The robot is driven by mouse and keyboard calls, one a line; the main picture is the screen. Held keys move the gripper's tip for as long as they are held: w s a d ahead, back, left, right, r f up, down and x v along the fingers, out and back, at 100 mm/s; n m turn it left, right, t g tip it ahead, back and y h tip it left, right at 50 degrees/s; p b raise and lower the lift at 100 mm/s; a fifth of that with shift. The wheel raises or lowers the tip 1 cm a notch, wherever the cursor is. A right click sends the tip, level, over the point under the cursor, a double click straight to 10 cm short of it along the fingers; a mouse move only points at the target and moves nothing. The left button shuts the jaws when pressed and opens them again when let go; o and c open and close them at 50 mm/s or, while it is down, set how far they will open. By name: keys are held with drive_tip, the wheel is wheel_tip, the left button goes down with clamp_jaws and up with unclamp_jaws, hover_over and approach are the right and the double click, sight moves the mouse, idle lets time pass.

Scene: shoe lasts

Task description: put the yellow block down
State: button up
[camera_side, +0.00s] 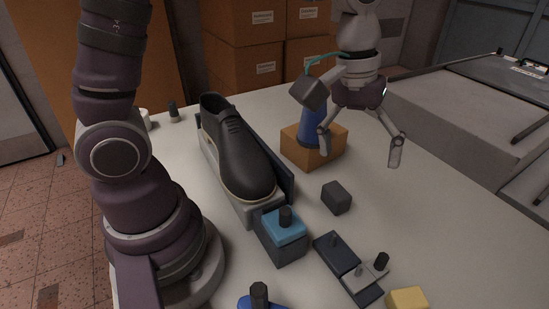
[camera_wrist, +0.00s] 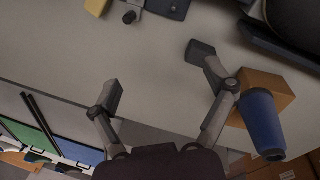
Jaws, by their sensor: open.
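The yellow block (camera_side: 407,299) rests on the table at the bottom right edge of the side view, partly cut off by the frame. It also shows at the top edge of the wrist view (camera_wrist: 97,6). My gripper (camera_side: 360,148) is open and empty above the table, its fingers spread wide and pointing down. In the wrist view both fingers (camera_wrist: 162,85) show with only bare table and floor between them. The yellow block is well apart from my gripper, towards the front of the side view.
A dark grey block (camera_side: 337,197) lies on the table below my gripper. A black shoe (camera_side: 236,150) stands left, near a blue-topped block (camera_side: 284,226) and a dark fixture plate (camera_side: 337,252). The right tabletop is clear.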

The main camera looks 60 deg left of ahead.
sight(409, 294)
drive_tip(key=d+f+n+g+h, duration=0.1)
drive_tip(key=d+f+n, duration=0.1)
drive_tip(key=d+f, duration=0.2)
drive_tip(key=w+d+f+n+g+h, duration=0.1)
drive_tip(key=d+f+n, duration=0.2)
drive_tip(key=d+f, duration=0.2)
drive_tip(key=d+f+n+g+h, duration=0.1)
drive_tip(key=d+f+n+h, duration=0.1)
drive_tip(key=d+f, duration=0.3)
wheel_tip(409, 294, down, 3)
drive_tip(key=shift+w+d+f+g, duration=0.1)
drive_tip(key=shift+w+d+g, duration=0.05)
drive_tip(key=shift+g, duration=0.15)
drive_tip(key=c, duration=1.3)
wheel_tip(409, 294, up, 10)
drive_tip(key=shift+r, duration=0.1)
